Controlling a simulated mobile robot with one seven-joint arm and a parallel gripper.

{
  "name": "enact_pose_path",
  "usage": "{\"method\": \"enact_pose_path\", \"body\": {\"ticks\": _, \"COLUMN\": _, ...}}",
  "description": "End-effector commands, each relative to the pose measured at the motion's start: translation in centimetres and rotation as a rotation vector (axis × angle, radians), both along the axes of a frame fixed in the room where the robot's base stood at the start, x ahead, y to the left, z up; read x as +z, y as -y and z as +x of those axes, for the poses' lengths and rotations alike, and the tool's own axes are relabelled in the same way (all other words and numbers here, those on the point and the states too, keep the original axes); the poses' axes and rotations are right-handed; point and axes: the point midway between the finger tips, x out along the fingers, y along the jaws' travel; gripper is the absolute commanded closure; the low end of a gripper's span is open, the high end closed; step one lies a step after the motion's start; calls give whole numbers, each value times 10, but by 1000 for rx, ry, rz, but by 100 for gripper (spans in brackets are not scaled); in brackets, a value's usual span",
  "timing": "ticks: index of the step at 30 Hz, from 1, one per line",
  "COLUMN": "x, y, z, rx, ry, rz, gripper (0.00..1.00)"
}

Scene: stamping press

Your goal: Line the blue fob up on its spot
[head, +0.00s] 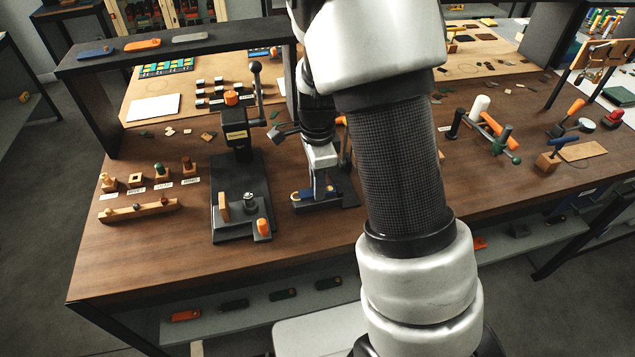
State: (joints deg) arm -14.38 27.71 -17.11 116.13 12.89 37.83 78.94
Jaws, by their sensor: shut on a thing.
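My gripper (319,191) points down near the middle of the workbench, just right of the black stamping press (238,175). It is shut on a small dark blue piece, which I take for the blue fob (306,196). The fob lies low, at or just above a dark base plate (350,198), with a tan part at its left end. I cannot tell whether it touches the plate. The fingers hide part of it, and its spot cannot be made out. Another blue fob-shaped piece (95,52) lies on the raised black shelf.
An orange fob (142,44) and a grey one (189,38) share the shelf (230,38). Several stamps and a wooden rack (138,210) stand left of the press. My arm hides the bench's middle right.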

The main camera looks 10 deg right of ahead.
Motion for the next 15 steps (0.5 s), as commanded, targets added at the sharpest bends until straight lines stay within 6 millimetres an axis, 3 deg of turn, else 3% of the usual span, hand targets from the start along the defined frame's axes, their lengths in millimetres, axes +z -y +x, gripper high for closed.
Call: {"method": "enact_pose_path", "body": {"ticks": 15, "x": -14, "y": 0, "z": 0, "rx": 0, "ry": -1, "rz": 0, "gripper": 97}}
